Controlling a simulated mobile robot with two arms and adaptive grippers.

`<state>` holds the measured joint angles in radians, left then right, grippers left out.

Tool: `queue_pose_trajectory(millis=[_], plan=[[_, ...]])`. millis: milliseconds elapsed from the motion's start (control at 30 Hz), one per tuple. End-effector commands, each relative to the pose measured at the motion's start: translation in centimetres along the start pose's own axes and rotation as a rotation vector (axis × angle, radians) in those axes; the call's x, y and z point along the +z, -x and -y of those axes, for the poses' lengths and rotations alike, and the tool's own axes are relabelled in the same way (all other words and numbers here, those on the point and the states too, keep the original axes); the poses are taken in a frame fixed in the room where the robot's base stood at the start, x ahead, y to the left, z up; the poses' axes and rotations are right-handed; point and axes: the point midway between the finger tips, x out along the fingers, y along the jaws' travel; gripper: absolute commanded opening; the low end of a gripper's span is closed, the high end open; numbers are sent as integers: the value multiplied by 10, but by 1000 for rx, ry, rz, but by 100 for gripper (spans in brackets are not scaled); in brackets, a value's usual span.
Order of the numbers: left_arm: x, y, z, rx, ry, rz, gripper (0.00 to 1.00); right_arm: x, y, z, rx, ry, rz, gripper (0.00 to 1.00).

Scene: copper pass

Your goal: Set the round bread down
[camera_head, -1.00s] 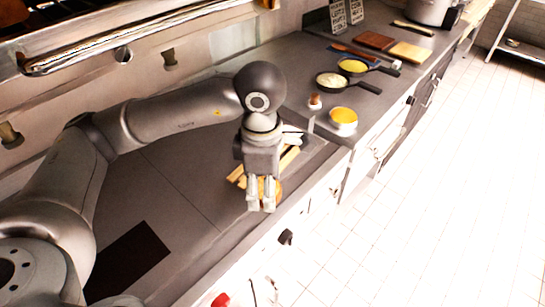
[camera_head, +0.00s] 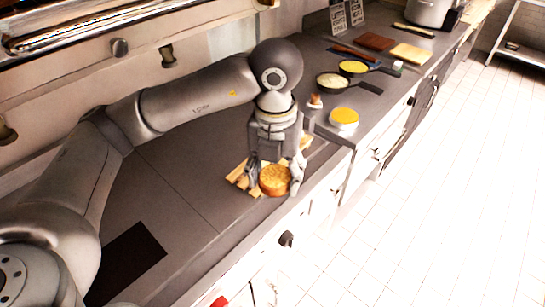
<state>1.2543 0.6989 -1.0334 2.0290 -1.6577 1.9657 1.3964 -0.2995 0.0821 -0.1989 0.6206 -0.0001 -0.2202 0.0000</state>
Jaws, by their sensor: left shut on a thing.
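The round bread (camera_head: 275,181) is a golden-brown disc near the front edge of the grey counter. My left gripper (camera_head: 275,186) points down with one finger on each side of the bread and is shut on it. A slatted wooden rack (camera_head: 240,178) lies on the counter behind and under the bread in the picture. I cannot tell whether the bread touches the rack. The gripper hides part of the rack. My right gripper is not in view.
A yellow-topped round dish (camera_head: 344,118), an egg in a cup (camera_head: 315,101) and two pans (camera_head: 333,80) stand farther right on the counter. Boards (camera_head: 411,53) and a pot (camera_head: 430,12) are beyond. A dark rectangle (camera_head: 125,262) lies on otherwise clear counter at lower left.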

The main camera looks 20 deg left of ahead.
Motion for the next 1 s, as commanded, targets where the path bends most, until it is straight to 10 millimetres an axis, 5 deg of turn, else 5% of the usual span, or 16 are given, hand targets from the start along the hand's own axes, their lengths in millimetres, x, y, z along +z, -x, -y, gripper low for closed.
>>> queue_pose_trajectory(millis=[600,1000], plan=[[8,9,11,-1,842,-1,41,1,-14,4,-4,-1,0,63],[20,5,1,2,1031,-6,41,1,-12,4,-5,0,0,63]])
